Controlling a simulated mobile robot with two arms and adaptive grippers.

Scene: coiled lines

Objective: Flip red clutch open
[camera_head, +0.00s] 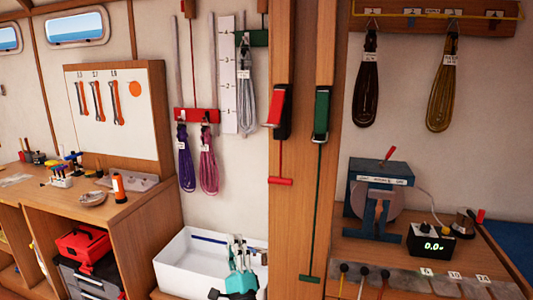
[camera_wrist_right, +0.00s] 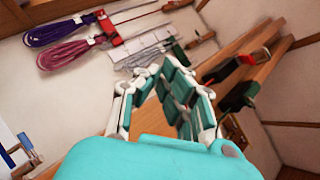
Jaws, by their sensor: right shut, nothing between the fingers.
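The red clutch (camera_head: 277,107) is mounted on the left wooden post, with its red lever lying down along its dark body. In the right wrist view its red part (camera_wrist_right: 247,59) shows small, to the right of the fingers. A red line runs down from it to a red handle (camera_head: 281,181). My right gripper (camera_head: 241,242) is teal, shut and empty, low in front of the white bin and well below the red clutch. Its fingers (camera_wrist_right: 172,65) also show in the right wrist view, apart from the clutch. My left gripper is not in view.
A green clutch (camera_head: 321,113) sits just right of the red one, with a green handle (camera_head: 310,279) below. Purple and pink coils (camera_head: 208,165) hang from a red bar (camera_head: 196,115) at left. A white bin (camera_head: 185,262) stands below. A blue machine (camera_head: 379,185) stands at right.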

